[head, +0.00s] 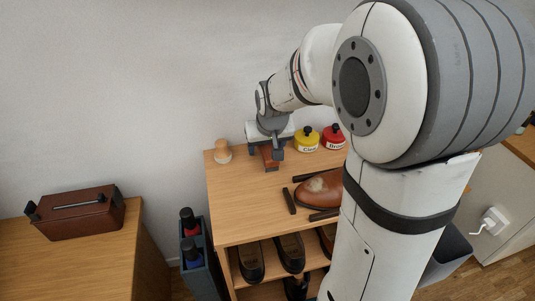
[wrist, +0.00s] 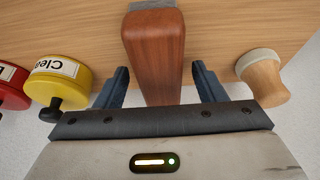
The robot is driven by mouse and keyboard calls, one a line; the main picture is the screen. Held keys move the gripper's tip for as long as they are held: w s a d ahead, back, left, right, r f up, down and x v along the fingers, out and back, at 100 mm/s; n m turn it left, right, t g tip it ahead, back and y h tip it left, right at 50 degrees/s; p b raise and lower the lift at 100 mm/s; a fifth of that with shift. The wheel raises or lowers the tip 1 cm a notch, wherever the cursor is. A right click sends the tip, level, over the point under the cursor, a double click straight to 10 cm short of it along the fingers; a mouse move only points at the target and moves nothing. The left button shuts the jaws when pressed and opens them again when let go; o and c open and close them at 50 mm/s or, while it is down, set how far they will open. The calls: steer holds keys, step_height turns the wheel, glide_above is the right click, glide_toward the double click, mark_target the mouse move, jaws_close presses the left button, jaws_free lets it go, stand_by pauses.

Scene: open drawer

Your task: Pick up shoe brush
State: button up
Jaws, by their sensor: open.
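The shoe brush (wrist: 153,52) is a reddish-brown wooden block with a grey part at its far end. In the wrist view it lies between the two fingers of my gripper (wrist: 161,86), with a visible gap on each side. My gripper is open and holds nothing. In the head view the brush (head: 268,163) shows as a small reddish-brown patch, partly hidden by my gripper (head: 266,156) at the back of the wooden shelf top (head: 235,228).
A yellow tin (head: 306,139) and a red tin (head: 333,137) stand right of the brush. A wooden dauber (head: 222,152) stands left. A brown shoe (head: 321,192) lies among dark bars in front. A brown box (head: 78,211) sits on a separate left table.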

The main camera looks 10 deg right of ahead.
steer(key=shift+f, duration=0.2)
stand_by(0.5)
steer(key=c, duration=1.1)
steer(key=shift+r, duration=0.1)
